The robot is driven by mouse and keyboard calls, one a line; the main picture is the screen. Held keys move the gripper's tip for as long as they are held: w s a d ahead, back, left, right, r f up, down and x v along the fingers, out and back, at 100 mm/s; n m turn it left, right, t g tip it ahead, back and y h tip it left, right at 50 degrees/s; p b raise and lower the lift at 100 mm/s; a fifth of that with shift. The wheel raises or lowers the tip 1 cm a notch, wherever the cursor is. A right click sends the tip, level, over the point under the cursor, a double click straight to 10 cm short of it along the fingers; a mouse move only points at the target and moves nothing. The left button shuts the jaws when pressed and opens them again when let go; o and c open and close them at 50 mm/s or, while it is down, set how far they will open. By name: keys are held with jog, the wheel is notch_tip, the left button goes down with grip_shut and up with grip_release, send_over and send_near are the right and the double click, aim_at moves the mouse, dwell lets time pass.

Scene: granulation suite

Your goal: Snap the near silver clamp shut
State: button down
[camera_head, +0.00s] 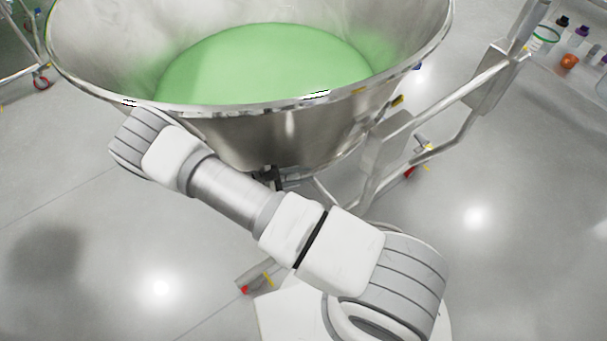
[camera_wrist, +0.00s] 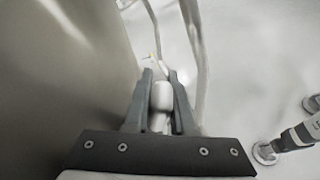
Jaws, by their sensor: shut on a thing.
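In the wrist view my gripper (camera_wrist: 160,76) has its two dark fingers on either side of a pale, rounded, handle-like piece, which I take to be part of the near silver clamp (camera_wrist: 162,97). The fingers are shut on it. The rest of the clamp is hidden or too blurred to make out. The steel bowl (camera_wrist: 60,70) fills the left of this view, close beside the fingers. In the head view my arm crosses in front of the bowl (camera_head: 290,135), and I cannot make out the clamp there.
The bowl holds green powder (camera_head: 265,65). Its tubular steel frame (camera_head: 450,110) stands at the right on castors. A pale tube (camera_wrist: 196,50) runs just right of my fingers. Several small bottles and an orange item (camera_head: 568,61) are at the far right. Grey floor is open at lower left.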

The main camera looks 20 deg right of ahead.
jog(key=shift+w, duration=0.1)
jog(key=c, duration=0.8)
grip_release()
jog(key=shift+o, duration=0.2)
jog(key=shift+a, duration=0.1)
jog(key=p+v, duration=0.1)
jog(key=v, duration=1.6)
jog(key=shift+a, duration=0.2)
